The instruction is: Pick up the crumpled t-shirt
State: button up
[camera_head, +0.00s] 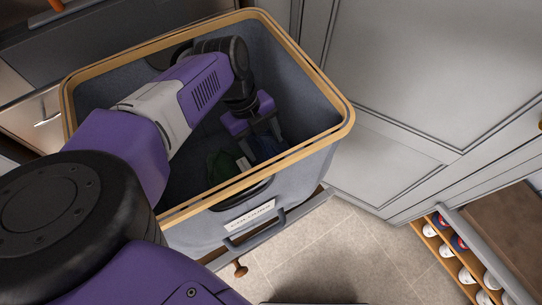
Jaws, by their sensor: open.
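My gripper (264,140) is open and reaches down inside a grey hamper (322,160) with a wooden rim. Its fingers point down toward a dark blue cloth (268,150) low in the hamper. A crumpled dark green cloth (221,165) lies just left of the fingers, with a small pale patch beside it. I cannot tell which cloth is the t-shirt, or whether the fingers touch either one. The front wall and shadow hide part of the hamper's contents.
The hamper's front has a label (250,216) and a handle (262,232). Grey cabinet panels (410,80) stand close on the right. A rack of several white round items (450,250) is at lower right.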

jog(key=shift+d+f, duration=0.1)
jog(key=shift+f, duration=0.6)
jog(key=shift+s+r, duration=0.1)
grip_shut()
jog(key=shift+r, duration=0.1)
